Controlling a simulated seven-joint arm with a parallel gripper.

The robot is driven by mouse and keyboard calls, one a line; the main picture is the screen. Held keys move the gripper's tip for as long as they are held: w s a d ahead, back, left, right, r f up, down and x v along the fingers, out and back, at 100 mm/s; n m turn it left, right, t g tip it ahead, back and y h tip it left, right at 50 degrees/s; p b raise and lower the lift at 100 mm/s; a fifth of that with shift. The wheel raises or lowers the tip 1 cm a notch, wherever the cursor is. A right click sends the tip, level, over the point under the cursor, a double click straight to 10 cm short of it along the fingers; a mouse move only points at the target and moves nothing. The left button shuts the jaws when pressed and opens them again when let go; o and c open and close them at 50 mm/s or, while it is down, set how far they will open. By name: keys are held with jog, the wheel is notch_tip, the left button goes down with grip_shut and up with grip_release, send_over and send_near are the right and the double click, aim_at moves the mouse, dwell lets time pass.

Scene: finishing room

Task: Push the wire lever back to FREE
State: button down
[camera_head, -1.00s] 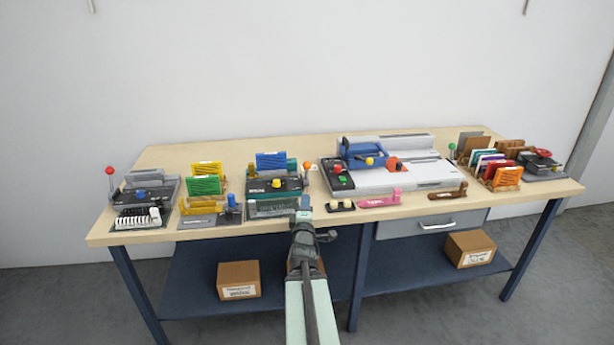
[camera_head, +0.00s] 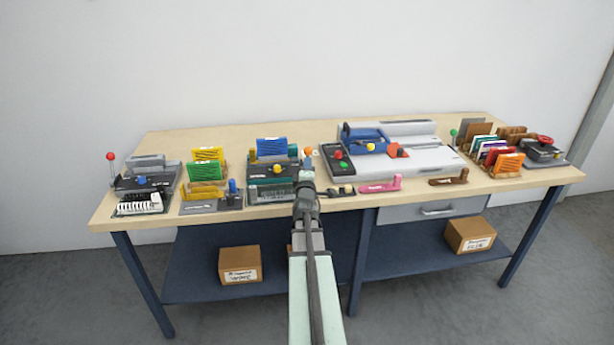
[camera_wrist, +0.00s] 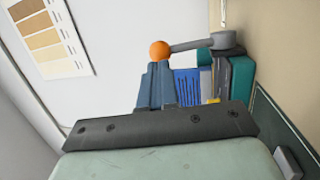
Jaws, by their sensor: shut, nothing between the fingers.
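The wire lever, with an orange ball (camera_head: 308,150), stands at the right side of a dark teal-edged machine (camera_head: 277,169) near the table's front. In the wrist view its orange ball (camera_wrist: 159,50) ends a grey arm (camera_wrist: 200,44) that runs to a round grey hub. My gripper (camera_head: 306,176) is shut and empty, just in front of the lever. In the wrist view the blue-grey fingers (camera_wrist: 157,84) point at the ball, with their tips just below it. I cannot tell whether they touch it. The FREE marking is not readable.
Left are a small holder with a blue knob (camera_head: 233,187) and green cards (camera_head: 205,171). Right are a large white binder (camera_head: 420,160) and a pink tool (camera_head: 382,184).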

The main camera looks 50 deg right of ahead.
aim_at(307, 151)
jog(key=shift+x, duration=1.55)
jog(key=shift+w+d+r, duration=0.6)
jog(key=shift+r, duration=0.1)
jog(key=w+d+r, duration=0.1)
jog(key=w+d, duration=0.2)
jog(key=shift+r, duration=0.4)
jog(key=shift+w+x, duration=0.3)
jog(key=shift+x, duration=1.35)
jog(key=shift+a+f, duration=0.1)
jog(key=shift+f, duration=0.05)
jog(key=s+a+r, duration=0.6)
jog(key=a+r, duration=0.1)
jog(key=a, duration=0.3)
jog(key=shift+s+a, duration=0.2)
jog(key=shift+s, duration=0.05)
